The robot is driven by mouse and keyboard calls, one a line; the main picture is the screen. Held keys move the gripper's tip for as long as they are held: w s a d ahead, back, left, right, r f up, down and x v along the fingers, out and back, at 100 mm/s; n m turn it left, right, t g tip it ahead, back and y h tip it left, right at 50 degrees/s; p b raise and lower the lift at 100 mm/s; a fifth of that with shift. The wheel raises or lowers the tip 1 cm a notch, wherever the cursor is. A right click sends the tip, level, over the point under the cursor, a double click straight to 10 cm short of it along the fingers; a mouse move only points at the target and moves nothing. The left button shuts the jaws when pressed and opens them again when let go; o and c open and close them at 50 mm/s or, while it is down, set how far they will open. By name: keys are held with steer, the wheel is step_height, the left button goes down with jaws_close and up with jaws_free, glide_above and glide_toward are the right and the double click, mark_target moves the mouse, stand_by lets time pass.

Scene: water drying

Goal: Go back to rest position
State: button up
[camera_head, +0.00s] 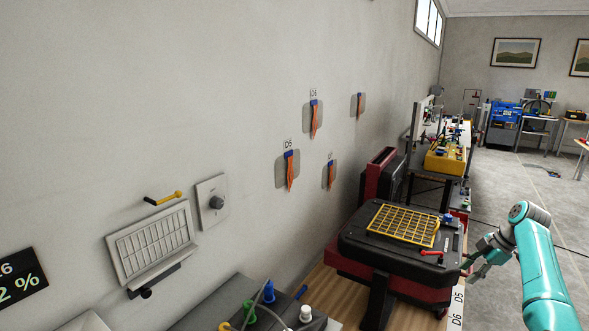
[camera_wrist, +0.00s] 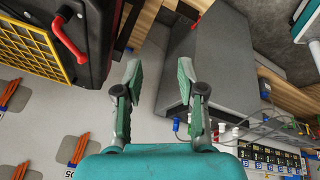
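My gripper (camera_wrist: 160,76) is open in the wrist view, with its two green fingertips apart and nothing between them. Past the gap I see pale wall and the edge of a dark grey box (camera_wrist: 225,60). In the head view, my gripper (camera_head: 474,264) is at the lower right, at the end of my turquoise arm. It is just right of a black and red case (camera_head: 360,238); I cannot tell whether they touch.
A yellow grid (camera_head: 404,224) and a red handle (camera_head: 432,252) are on the case. Equipment tables stand behind. Open grey floor (camera_head: 530,180) lies at the right.

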steer(key=s+a+f+m+t+h, duration=0.15)
steer(key=a+f, duration=0.25)
steer(key=f, duration=0.5)
steer(key=s+a+f+m, duration=0.15)
steer(key=a+f, duration=0.25)
steer(key=f, duration=0.5)
steer(key=s+a+f+m+t+h, duration=0.15)
steer(key=a+f, duration=0.25)
steer(key=f, duration=0.4)
steer(key=s+a+f+m+t+h, duration=0.1)
steer(key=s+a+f+m, duration=0.2)
steer(key=s+a+f, duration=0.5)
steer(key=s+a+f+m+t, duration=0.1)
steer(key=s+a+f+m, duration=0.1)
steer(key=s+a+f, duration=0.6)
steer(key=s+a+r+m+t+h, duration=0.15)
steer(key=s+a+r, duration=0.35)
steer(key=s, duration=0.8)
steer(key=s+a+r+m+t+y, duration=0.15)
steer(key=s+r, duration=0.45)
steer(key=s, duration=0.7)
steer(key=s+a+r+m+t, duration=0.2)
steer(key=s+r, duration=0.5)
steer(key=r, duration=0.4)
steer(key=s+a+r+m+t, duration=0.1)
steer(key=s+r, duration=0.6)
steer(key=r, duration=0.5)
steer(key=shift+a+r+m+t, duration=0.3)
steer(key=shift+a+m+t, duration=0.05)
steer(key=shift+a+t, duration=0.05)
